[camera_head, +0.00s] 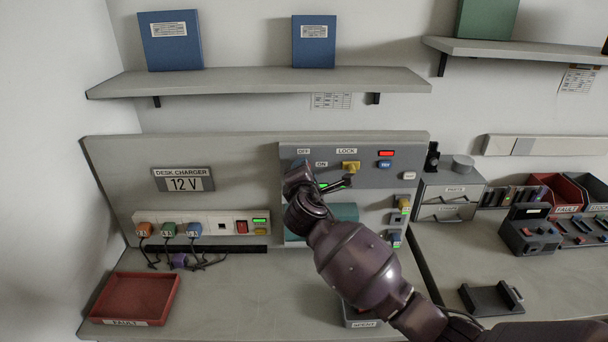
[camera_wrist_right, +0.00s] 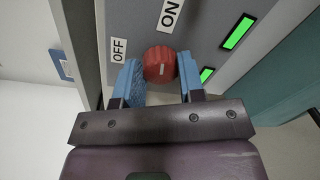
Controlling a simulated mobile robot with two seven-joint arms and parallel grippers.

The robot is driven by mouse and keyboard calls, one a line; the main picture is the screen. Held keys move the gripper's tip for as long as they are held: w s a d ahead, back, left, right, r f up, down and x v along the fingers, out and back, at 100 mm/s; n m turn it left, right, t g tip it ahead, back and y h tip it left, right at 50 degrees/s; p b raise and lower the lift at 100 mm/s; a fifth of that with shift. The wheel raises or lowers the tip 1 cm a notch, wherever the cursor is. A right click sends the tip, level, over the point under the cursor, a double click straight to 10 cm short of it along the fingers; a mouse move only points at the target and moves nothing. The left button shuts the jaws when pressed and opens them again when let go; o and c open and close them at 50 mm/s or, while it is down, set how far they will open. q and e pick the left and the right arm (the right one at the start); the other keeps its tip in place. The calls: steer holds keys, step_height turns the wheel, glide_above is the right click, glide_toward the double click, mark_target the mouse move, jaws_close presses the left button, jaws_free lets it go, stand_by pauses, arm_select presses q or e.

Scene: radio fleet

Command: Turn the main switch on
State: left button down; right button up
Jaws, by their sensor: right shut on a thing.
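The main switch is a red round knob (camera_wrist_right: 159,64) with a white mark, on a grey panel (camera_head: 400,175). An OFF label (camera_wrist_right: 118,48) and an ON label (camera_wrist_right: 170,15) sit by it in the wrist view. My right gripper (camera_wrist_right: 157,72) has its blue fingers on either side of the knob and is shut on it. In the head view my right gripper (camera_head: 300,170) is against the panel's left part, below the OFF label (camera_head: 303,151), and hides the knob. Green lights (camera_wrist_right: 238,32) are lit beside the knob. My left gripper is not in view.
The panel also has a yellow lock knob (camera_head: 351,167), a lit red lamp (camera_head: 387,153) and a blue button (camera_head: 384,164). A power strip (camera_head: 205,225) with plugs is to the left. A red tray (camera_head: 137,298) stands on the desk (camera_head: 240,300). A shelf (camera_head: 260,81) is above.

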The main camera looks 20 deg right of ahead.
steer(key=shift+f+m, duration=0.1)
steer(key=shift+m, duration=0.9)
steer(key=o, duration=0.9)
steer(key=b+v, duration=0.1)
steer(key=v, duration=1)
steer(key=shift+d, duration=0.1)
steer(key=shift+m, duration=0.3)
